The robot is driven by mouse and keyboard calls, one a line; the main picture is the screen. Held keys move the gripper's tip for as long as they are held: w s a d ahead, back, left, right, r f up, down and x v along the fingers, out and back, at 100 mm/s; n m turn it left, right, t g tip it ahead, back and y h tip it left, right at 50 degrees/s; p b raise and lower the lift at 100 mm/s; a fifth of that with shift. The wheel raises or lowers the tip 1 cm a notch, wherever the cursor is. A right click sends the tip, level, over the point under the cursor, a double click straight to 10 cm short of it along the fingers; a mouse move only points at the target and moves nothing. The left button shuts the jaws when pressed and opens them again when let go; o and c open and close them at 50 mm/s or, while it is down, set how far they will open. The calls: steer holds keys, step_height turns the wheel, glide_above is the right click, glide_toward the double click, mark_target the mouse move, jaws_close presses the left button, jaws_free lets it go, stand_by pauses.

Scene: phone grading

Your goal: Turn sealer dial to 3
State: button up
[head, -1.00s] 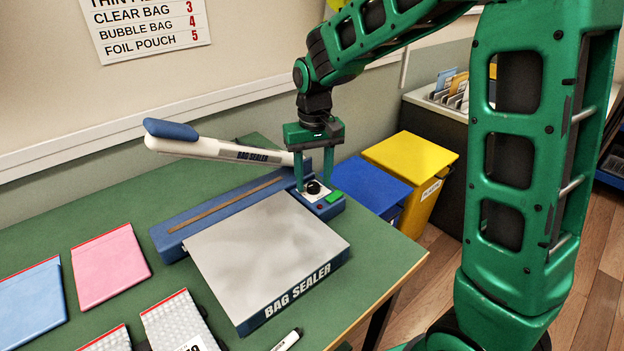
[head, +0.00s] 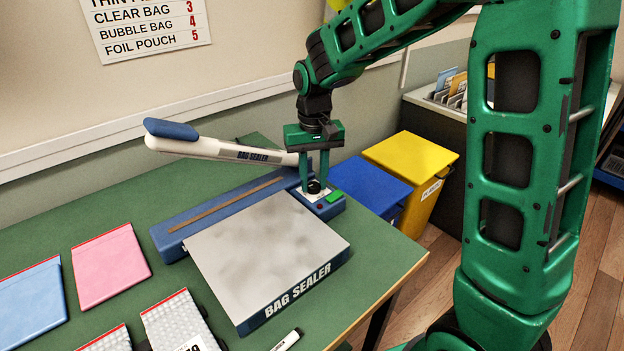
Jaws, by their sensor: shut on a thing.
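The bag sealer (head: 265,250) stands on the green table, a blue base with a grey top plate and a raised white lever (head: 220,150) with a blue grip. Its small black dial (head: 314,187) sits on a white plate at the back right corner, beside a green button (head: 334,196). My gripper (head: 314,178) points down over the dial, its two green fingers closed on it from either side. The fingers partly hide the dial, and its pointer and numbers are too small to read.
A wall chart (head: 147,25) lists clear bag 3, bubble bag 4 and foil pouch 5. Pink (head: 109,266) and blue (head: 32,305) pouches and bubble bags lie at left. A marker (head: 287,340) lies in front. Blue (head: 372,186) and yellow (head: 410,172) bins stand right of the table.

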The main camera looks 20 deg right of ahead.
mark_target(313, 184)
steer(key=m, duration=0.6)
steer(key=shift+m, duration=0.3)
steer(key=m, duration=0.6)
steer(key=shift+w+a, duration=0.1)
stand_by(0.4)
steer(key=o, duration=0.9)
steer(key=shift+o, duration=0.8)
steer(key=shift+r, duration=0.1)
step_height(313, 184, up, 11)
steer(key=shift+f, duration=0.2)
